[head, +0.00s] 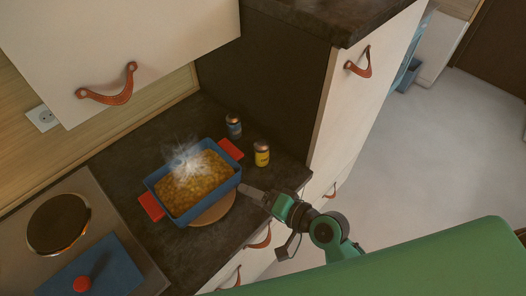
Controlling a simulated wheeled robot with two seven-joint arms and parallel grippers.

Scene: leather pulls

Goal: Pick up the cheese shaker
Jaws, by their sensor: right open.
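Two small shakers stand upright on the dark countertop (118,160). One has a yellow body and a copper-coloured lid (262,155); the other is dark blue (233,127) and stands behind it. The labels are too small to read, so I take the yellow one as the cheese shaker. My right gripper (246,190) is open and empty, in front of the yellow shaker and apart from it, beside the baking dish. My left gripper is not in view.
A steaming blue baking dish (150,184) with red handles sits on a round wooden board (216,211), left of the shakers. A stove plate (58,222) and a blue lid (110,262) are at the lower left. A tall cabinet (352,105) rises right behind the shakers.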

